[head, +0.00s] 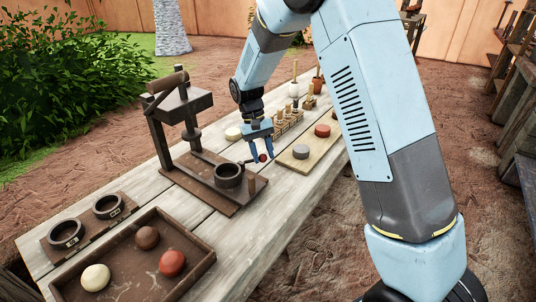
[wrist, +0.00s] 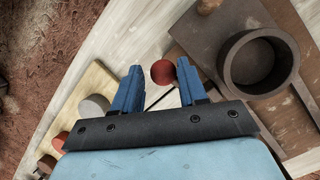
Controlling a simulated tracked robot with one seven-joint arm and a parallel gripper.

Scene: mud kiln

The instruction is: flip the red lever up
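The red lever's round red knob (head: 263,158) shows in the head view just right of the dark ring cup on the press base. In the wrist view the red knob (wrist: 163,72) sits between my two blue fingertips, with small gaps on both sides. A thin dark rod (wrist: 158,100) shows below the knob between the fingers; where it attaches is hidden. My gripper (head: 260,152) points down over the table with its fingers apart around the knob. It also shows in the wrist view (wrist: 160,70), open and holding nothing.
The press (head: 180,115) with its base and ring cup (head: 228,178) stands close left of my gripper. A board (head: 318,147) with coloured discs lies to the right. A tray (head: 130,270) with several balls is in front. Small stamps (head: 283,127) stand behind.

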